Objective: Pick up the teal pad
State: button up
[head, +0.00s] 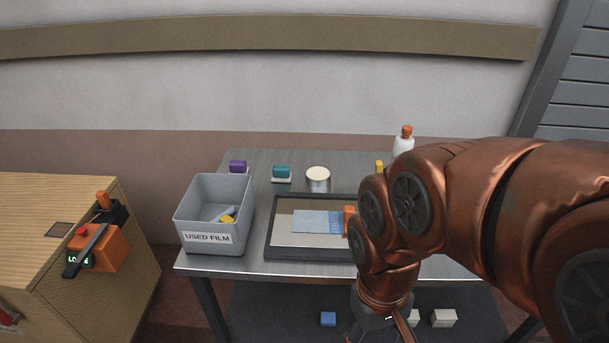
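The teal pad (282,171) is a small block with a pale underside or base. It lies near the back of the grey table, between a purple pad and a round tin. Nothing touches it in the head view. My gripper (385,326) is at the bottom of the picture, in front of the table and well away from the teal pad. It points down and is partly cut off by the frame edge, so its fingers cannot be made out clearly.
A grey "USED FILM" bin (184,217) stands left on the table (260,160), beside a dark-framed tray (268,230). The purple pad (238,167), tin (318,181) and white bottle (403,146) stand behind. A wooden cabinet (50,190) holds an orange device (98,250).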

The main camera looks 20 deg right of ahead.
aim_at(280, 173)
jog(key=u, duration=0.6)
jog(key=i, duration=0.9)
